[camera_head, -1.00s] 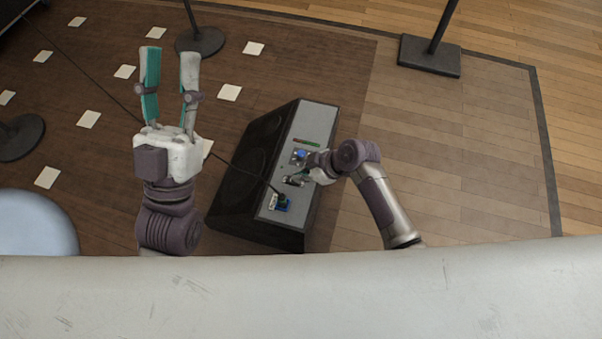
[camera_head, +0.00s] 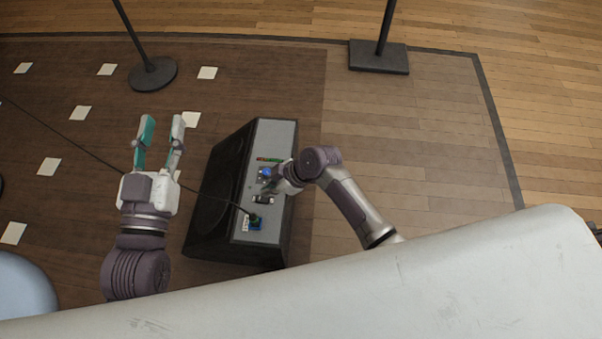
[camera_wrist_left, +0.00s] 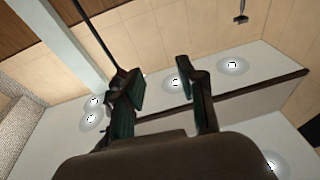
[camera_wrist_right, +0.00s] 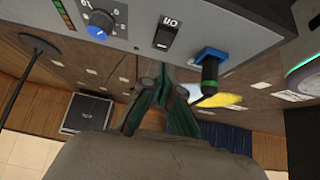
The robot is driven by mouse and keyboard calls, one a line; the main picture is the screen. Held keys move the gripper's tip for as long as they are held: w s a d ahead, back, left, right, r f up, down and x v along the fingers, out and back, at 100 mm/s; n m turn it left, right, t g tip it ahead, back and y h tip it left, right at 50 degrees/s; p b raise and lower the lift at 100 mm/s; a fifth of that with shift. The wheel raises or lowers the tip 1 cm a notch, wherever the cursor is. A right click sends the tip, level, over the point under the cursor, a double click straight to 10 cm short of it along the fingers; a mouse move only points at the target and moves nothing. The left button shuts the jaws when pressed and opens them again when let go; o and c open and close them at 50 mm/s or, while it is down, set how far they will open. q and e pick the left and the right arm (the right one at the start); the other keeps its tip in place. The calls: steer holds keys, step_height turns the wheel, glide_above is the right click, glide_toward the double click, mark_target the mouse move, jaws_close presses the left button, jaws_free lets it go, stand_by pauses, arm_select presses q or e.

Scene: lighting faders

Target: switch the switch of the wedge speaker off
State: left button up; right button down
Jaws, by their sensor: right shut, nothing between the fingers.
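The wedge speaker (camera_head: 209,228) is a black box on the dark floor with a grey control panel. Its switch (camera_head: 263,199) is a black rocker between a blue knob (camera_head: 265,173) and a blue cable socket (camera_head: 254,223). My left gripper (camera_head: 162,122) is open and empty, left of the speaker.
A black cable (camera_head: 100,164) runs left from the socket. Stand bases (camera_head: 153,74) and (camera_head: 379,57) stand behind. Pale square cards (camera_head: 50,166) lie on the left floor. The floor right of my right arm is clear.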

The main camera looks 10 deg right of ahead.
steer(key=shift+r+p, duration=0.65)
steer(key=shift+r, duration=0.2)
arm_select(q)
steer(key=s+a+f+g+y+p, duration=0.1)
steer(key=s+a+f+g+y, duration=0.1)
steer(key=s+f+g, duration=0.3)
steer(key=s+a+f+g+y+p, duration=0.2)
steer(key=s+f+g, duration=0.3)
steer(key=f+g, duration=0.3)
step_height(320, 180, down, 4)
steer(key=shift+s+a+n, duration=0.3)
steer(key=shift+a, duration=0.1)
arm_select(e)
steer(key=s+d+r, duration=0.2)
steer(key=d+r, duration=0.3)
steer(key=d, duration=0.2)
steer(key=shift+s+d+r, duration=0.3)
steer(key=shift+r, duration=0.1)
arm_select(q)
steer(key=shift+s, duration=0.1)
